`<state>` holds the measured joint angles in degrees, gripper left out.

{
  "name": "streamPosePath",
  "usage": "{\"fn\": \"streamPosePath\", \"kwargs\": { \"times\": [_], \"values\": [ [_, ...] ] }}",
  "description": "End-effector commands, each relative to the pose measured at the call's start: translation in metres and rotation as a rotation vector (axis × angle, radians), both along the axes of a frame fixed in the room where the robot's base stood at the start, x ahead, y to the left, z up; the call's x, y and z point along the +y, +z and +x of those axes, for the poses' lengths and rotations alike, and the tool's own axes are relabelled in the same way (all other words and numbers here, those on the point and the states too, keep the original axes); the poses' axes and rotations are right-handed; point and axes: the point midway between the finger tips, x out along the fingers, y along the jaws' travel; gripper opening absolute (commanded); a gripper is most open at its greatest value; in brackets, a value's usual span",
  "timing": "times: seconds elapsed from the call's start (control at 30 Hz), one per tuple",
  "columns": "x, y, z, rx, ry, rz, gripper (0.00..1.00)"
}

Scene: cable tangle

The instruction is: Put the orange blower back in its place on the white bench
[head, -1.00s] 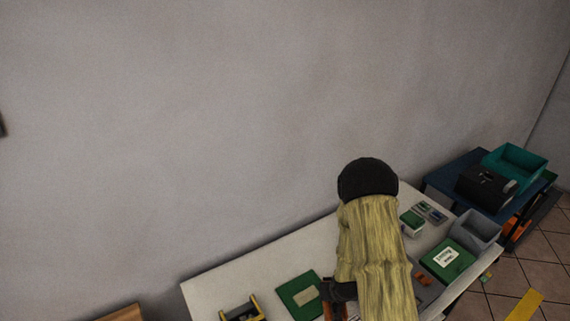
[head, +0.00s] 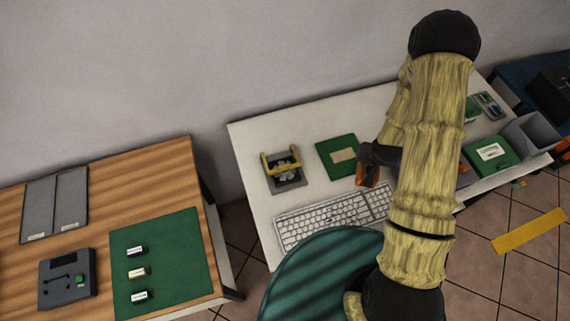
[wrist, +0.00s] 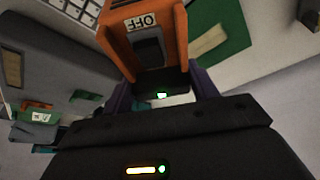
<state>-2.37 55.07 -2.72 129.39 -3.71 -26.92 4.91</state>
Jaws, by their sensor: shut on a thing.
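The orange blower (head: 367,175) shows as a small orange part below my gripper (head: 377,155) in the head view, over the white bench (head: 250,140). In the wrist view the blower (wrist: 150,25), with an "OFF" label, sits between the purple fingers of my gripper (wrist: 161,88), which is shut on it. My arm hides part of the blower and the bench in the head view. I cannot tell whether the blower touches the bench. A grey stand with a yellow frame (head: 283,168) is on the bench to the left.
A green board (head: 338,157) and a white keyboard (head: 335,214) lie on the bench near the blower. A grey bin (head: 532,135) and a labelled green box (head: 490,152) are at the right. A wooden table (head: 80,185) stands left, across a gap. A yellow floor strip (head: 528,232) is at right.

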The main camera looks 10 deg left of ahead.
Motion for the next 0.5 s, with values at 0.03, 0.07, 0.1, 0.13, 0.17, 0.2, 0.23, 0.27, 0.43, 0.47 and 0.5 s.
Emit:
{"fn": "streamPosePath", "kwargs": {
  "times": [0.03,0.07,0.1,0.13,0.17,0.2,0.23,0.27,0.43,0.47,0.5],
  "values": [
    [0.000,0.000,0.000,-0.001,0.000,0.000,0.40],
    [0.000,0.000,0.000,-0.001,0.000,0.000,0.40],
    [0.000,0.000,0.000,-0.001,0.000,0.000,0.40],
    [0.000,0.000,0.000,-0.001,0.000,0.000,0.40],
    [0.000,0.000,0.000,-0.001,0.000,0.000,0.40],
    [0.000,0.000,0.000,-0.001,0.000,0.000,0.40],
    [0.000,0.000,0.000,-0.001,0.000,0.000,0.40],
    [0.000,0.000,0.001,-0.001,0.000,0.000,0.40],
    [-0.004,-0.004,0.015,-0.005,-0.012,-0.005,0.40],
    [-0.005,-0.005,0.020,-0.006,-0.017,-0.007,0.40],
    [-0.008,-0.006,0.029,-0.007,-0.024,-0.009,0.40]
  ]
}}
